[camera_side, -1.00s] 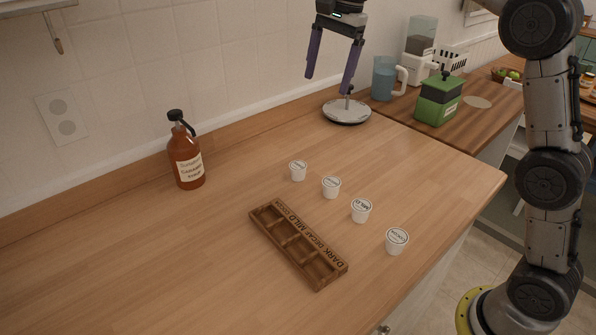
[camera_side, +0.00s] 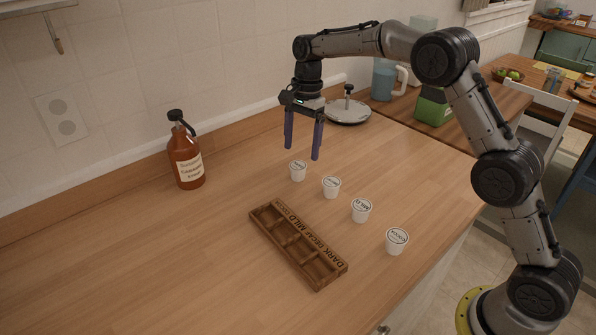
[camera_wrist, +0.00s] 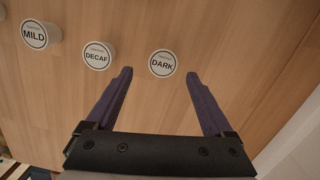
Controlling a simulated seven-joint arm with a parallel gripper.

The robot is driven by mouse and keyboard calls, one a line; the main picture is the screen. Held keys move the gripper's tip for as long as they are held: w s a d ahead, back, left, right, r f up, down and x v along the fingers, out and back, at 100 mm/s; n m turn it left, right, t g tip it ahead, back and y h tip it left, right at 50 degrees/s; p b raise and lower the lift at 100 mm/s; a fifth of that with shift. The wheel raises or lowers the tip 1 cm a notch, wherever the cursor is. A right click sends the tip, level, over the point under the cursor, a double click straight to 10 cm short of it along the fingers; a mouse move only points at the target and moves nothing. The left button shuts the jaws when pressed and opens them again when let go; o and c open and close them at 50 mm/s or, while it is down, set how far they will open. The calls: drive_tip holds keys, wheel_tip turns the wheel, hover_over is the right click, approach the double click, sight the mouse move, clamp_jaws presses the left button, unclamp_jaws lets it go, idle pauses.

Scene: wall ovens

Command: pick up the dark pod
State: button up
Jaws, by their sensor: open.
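The dark pod (camera_wrist: 163,63) is a small white cup with a round lid reading DARK. It stands upright on the counter. In the side view it is the farthest pod of the row (camera_side: 298,171). My gripper (camera_side: 302,156) is open and empty, pointing down above and just behind this pod. In the wrist view my gripper (camera_wrist: 157,80) has its two purple fingers spread, with the dark pod ahead of and between the tips, not touching them.
The decaf pod (camera_side: 331,187), mild pod (camera_side: 361,210) and cocoa pod (camera_side: 397,241) stand in a row towards the front right. A wooden compartment tray (camera_side: 283,243) lies beside them. A syrup bottle (camera_side: 186,158) stands by the wall.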

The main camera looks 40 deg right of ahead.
sight(298, 165)
drive_tip(key=shift+w+a+f, duration=0.1)
drive_tip(key=shift+a+f, duration=0.1)
drive_tip(key=shift+f, duration=1.25)
drive_tip(key=shift+w+a+f, duration=0.1)
drive_tip(key=shift+a+f, duration=0.1)
drive_tip(key=shift+f, duration=1.2)
drive_tip(key=c, duration=1.4)
drive_tip(key=shift+r, duration=0.2)
clamp_jaws()
